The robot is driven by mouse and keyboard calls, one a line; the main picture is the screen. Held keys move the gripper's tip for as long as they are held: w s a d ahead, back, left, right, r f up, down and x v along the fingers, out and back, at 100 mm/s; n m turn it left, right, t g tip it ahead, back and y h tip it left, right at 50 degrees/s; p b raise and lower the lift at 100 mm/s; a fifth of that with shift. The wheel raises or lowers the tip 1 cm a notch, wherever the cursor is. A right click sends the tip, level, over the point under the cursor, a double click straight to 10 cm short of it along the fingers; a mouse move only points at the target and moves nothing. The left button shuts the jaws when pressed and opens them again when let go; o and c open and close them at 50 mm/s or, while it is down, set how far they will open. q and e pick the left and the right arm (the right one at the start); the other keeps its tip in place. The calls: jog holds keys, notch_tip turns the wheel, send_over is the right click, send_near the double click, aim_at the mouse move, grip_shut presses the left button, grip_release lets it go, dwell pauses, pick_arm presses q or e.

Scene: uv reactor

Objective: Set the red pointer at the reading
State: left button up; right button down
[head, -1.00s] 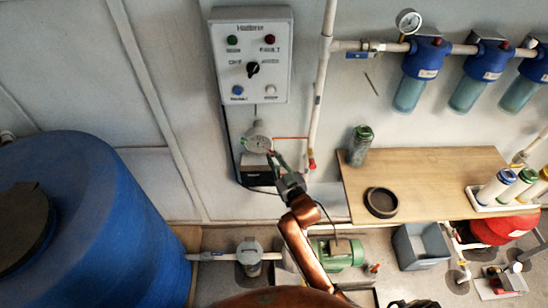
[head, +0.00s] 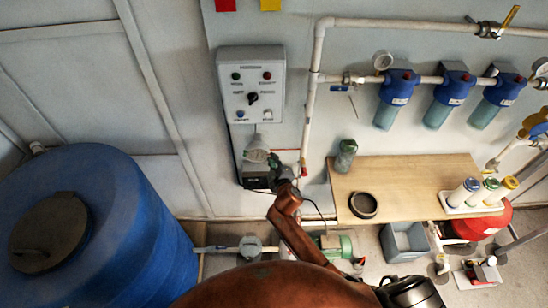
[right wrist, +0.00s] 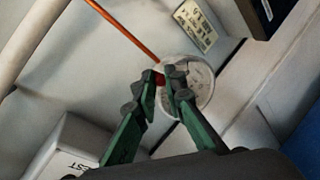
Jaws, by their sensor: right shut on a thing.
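A round pale dial (right wrist: 201,84) fills the middle of the right wrist view. In the head view it is the small grey round unit (head: 256,146) on the wall below the control panel. The red pointer (right wrist: 159,78) shows as a small red piece at the dial's left side, between my fingertips. My right gripper (right wrist: 164,84) is shut on it, its green fingers covering part of the dial. In the head view the right gripper (head: 279,167) is at the dial's lower right. The reading cannot be made out. My left gripper is not in view.
A control panel (head: 251,84) hangs above, and a dark box (head: 257,175) sits below. A vertical pipe (head: 309,110) stands close on the right. A wooden bench (head: 420,182) and a blue tank (head: 125,210) flank the area.

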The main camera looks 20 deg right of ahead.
jog(key=shift+w+a+r+n+g+h+p, duration=0.15)
jog(key=shift+r+n+h+p, duration=0.15)
jog(key=shift+p, duration=0.2)
jog(key=shift+s+a+r+n+g+h+p, duration=0.1)
jog(key=shift+r+n+g+h+p, duration=0.1)
jog(key=shift+r+n+p, duration=0.2)
jog(key=shift+f, duration=0.1)
jog(key=c, duration=2)
grip_release()
jog(key=v, duration=1.2)
